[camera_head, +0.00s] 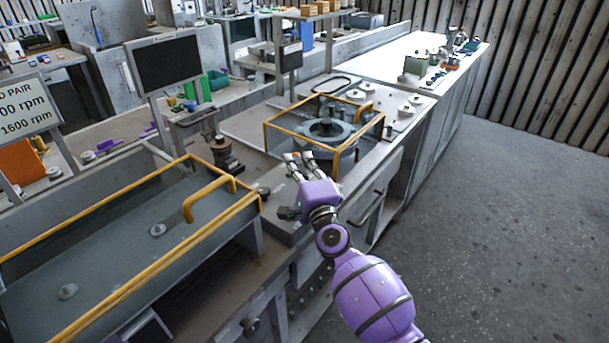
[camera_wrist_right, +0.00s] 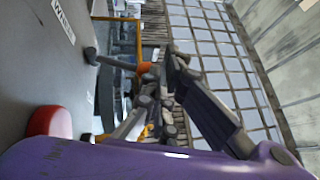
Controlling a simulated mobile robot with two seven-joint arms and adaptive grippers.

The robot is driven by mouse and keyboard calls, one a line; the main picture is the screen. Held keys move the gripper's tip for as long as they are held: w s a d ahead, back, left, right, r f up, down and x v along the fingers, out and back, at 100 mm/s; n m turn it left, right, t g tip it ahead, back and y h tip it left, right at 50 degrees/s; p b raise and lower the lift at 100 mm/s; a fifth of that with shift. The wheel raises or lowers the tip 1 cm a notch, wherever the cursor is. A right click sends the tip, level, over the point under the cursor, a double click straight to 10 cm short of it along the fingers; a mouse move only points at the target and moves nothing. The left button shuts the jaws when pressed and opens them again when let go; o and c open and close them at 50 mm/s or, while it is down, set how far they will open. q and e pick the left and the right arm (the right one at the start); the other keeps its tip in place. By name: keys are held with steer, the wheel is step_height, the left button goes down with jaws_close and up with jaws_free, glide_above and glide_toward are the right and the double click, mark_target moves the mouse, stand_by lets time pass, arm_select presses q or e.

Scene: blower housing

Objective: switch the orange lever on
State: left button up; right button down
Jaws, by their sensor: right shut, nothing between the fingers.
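My right gripper (camera_head: 299,160) is shut and empty above the front of the bench, just before the yellow-framed blower housing (camera_head: 327,132). In the right wrist view my right gripper (camera_wrist_right: 152,108) shows at the middle. An orange knob (camera_wrist_right: 146,68) at the end of a grey rod (camera_wrist_right: 116,62) shows there right by the fingers; it looks like the orange lever. I cannot tell whether they touch. In the head view the lever cannot be made out; the hand covers that area. My left gripper is not in view.
A red rounded part (camera_wrist_right: 49,121) lies close to my wrist. A yellow-railed grey tray (camera_head: 140,245) stands at the left, with a dark screen (camera_head: 166,63) behind it. Small round parts (camera_head: 406,109) lie on the bench beyond the frame. The floor (camera_head: 500,220) at right is clear.

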steer(key=shift+w+a+r, duration=0.35)
steer(key=shift+a+r, duration=0.25)
steer(key=shift+a, duration=0.05)
steer(key=shift+w+a, duration=0.8)
steer(key=shift+w+a+r, duration=0.15)
steer(key=shift+w+a, duration=0.35)
steer(key=shift+a, duration=0.2)
steer(key=shift+s+r, duration=0.1)
